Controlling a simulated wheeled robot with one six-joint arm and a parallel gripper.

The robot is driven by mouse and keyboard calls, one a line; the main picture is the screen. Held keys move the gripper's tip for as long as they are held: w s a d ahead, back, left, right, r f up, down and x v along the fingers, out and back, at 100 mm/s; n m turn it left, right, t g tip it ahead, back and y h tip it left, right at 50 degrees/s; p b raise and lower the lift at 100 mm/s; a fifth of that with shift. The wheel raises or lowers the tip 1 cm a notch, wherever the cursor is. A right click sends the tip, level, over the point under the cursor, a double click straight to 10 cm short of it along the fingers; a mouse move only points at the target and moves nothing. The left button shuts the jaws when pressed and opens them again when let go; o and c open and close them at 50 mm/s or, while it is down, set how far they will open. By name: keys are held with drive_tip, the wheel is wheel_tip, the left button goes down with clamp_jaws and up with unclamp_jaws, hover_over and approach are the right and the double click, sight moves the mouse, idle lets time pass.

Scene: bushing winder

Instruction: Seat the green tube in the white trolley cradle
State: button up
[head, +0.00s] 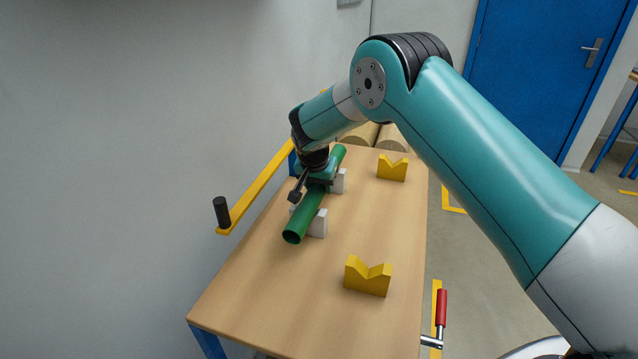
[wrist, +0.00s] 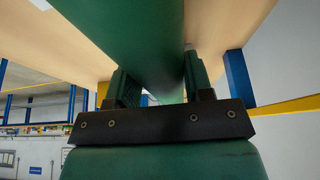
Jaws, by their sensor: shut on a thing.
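The green tube (head: 309,211) lies lengthwise over the left part of the wooden table, its open near end toward me. My gripper (head: 318,180) is shut on the tube around its middle, from above. In the wrist view the tube (wrist: 150,35) runs between the two fingers of my gripper (wrist: 160,88). The white trolley cradle shows as a near block (head: 319,224) and a far block (head: 341,181) at the tube's right side. The tube covers much of both blocks. I cannot tell whether it rests in them or hangs just above.
Two yellow V-blocks stand on the table (head: 350,275), a near one (head: 368,277) and a far one (head: 392,168). Tan rolls (head: 361,135) lie at the table's back. A yellow crank arm with black handle (head: 222,212) sticks out left. A red-handled crank (head: 441,310) is at right.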

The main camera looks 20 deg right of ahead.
drive_tip(key=shift+f, duration=0.1)
drive_tip(key=o, duration=1.3)
drive_tip(key=b+v, duration=0.2)
drive_tip(key=v, duration=1.5)
drive_tip(key=shift+s+b, duration=0.1)
drive_tip(key=shift+b, duration=0.3)
